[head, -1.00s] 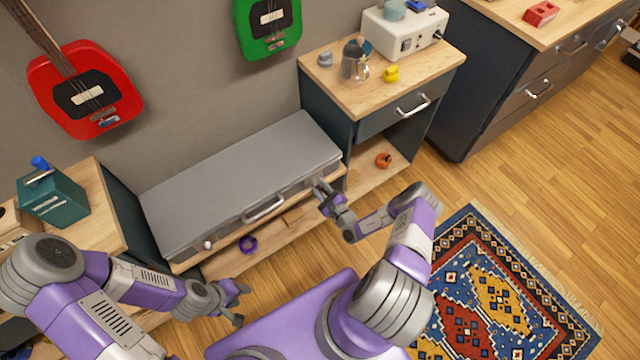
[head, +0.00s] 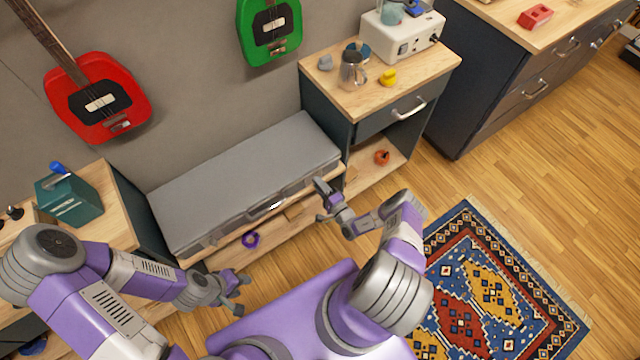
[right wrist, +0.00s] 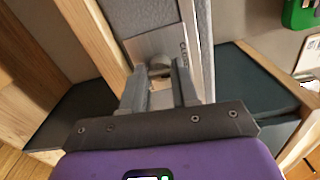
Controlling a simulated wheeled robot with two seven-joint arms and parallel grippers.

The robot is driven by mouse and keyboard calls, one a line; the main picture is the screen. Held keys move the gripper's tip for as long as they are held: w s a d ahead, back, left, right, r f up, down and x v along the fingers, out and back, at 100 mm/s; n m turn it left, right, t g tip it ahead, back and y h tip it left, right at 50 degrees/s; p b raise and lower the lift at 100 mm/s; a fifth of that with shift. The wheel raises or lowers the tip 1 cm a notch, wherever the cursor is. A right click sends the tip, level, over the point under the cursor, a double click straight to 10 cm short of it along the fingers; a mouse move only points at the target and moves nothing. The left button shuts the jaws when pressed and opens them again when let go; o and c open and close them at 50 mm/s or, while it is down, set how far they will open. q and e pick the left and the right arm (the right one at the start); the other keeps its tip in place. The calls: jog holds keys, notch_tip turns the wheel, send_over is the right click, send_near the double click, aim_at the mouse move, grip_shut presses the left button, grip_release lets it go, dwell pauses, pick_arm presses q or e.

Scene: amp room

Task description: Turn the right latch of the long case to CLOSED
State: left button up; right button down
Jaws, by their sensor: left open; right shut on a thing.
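The long grey case (head: 245,180) lies on the low bench against the wall, its front handle (head: 268,207) facing me. My right gripper (head: 320,186) is at the right end of the case's front. In the right wrist view its two fingers (right wrist: 160,86) are shut on the round grey knob of the right latch (right wrist: 160,65), one on each side. The latch's metal plate (right wrist: 147,45) bears lettering that is partly readable, beginning "CLO". The knob's exact angle is hard to tell. My left gripper (head: 232,290) is open and empty, in front of the bench, away from the case.
A small cabinet (head: 385,112) with a moka pot (head: 352,72) stands right of the case. A teal box (head: 72,200) sits on the left cabinet. Red and green guitars hang on the wall. A patterned rug (head: 490,285) covers the right floor.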

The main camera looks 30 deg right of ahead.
jog(key=shift+n, duration=0.6)
jog(key=c, duration=0.8)
grip_release()
jog(key=shift+c, duration=0.2)
jog(key=s+p, duration=0.2)
jog(key=s, duration=0.5)
jog(key=shift+s+d, duration=0.3)
